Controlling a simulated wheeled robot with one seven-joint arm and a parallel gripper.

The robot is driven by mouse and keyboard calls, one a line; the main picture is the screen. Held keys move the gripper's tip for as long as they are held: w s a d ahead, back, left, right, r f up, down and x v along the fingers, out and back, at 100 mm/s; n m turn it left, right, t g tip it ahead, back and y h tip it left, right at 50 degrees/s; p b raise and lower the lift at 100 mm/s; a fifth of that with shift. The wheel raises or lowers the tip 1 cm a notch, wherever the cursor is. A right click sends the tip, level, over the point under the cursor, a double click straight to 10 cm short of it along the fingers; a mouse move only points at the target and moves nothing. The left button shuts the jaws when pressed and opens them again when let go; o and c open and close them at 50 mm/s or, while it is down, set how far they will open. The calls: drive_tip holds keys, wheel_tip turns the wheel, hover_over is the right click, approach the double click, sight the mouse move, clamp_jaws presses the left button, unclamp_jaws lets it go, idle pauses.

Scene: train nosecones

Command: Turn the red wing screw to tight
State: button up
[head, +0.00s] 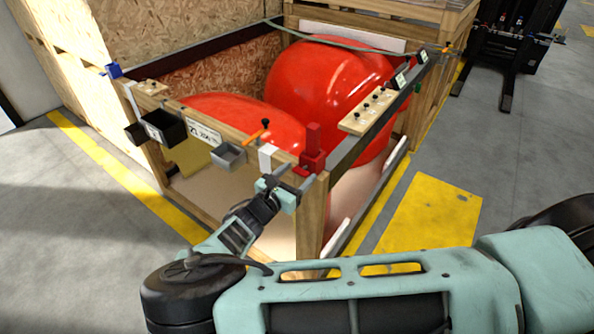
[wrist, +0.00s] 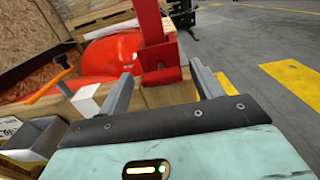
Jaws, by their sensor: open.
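The red wing screw (head: 312,148) stands at the near corner of the wooden crate, an upright red block on a red base. In the wrist view the red wing screw (wrist: 152,28) rises tall, with its lower bracket against the wood. My gripper (head: 283,184) is just below and to the left of it in the head view. In the wrist view my gripper (wrist: 160,72) is open, with one finger on each side of the red base. The fingers look apart from it, though the exact depth is hard to tell.
The wooden crate (head: 310,215) holds large red nosecones (head: 330,85). An orange-handled part (head: 265,124), a white block (head: 266,157) and a small grey bin (head: 228,155) sit along the front rail. A board with knobs (head: 367,112) is on the right rail. Open floor lies right.

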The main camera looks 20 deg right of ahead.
drive_tip(key=shift+w+d, duration=0.1)
drive_tip(key=shift+d, duration=0.1)
drive_tip(key=c, duration=1)
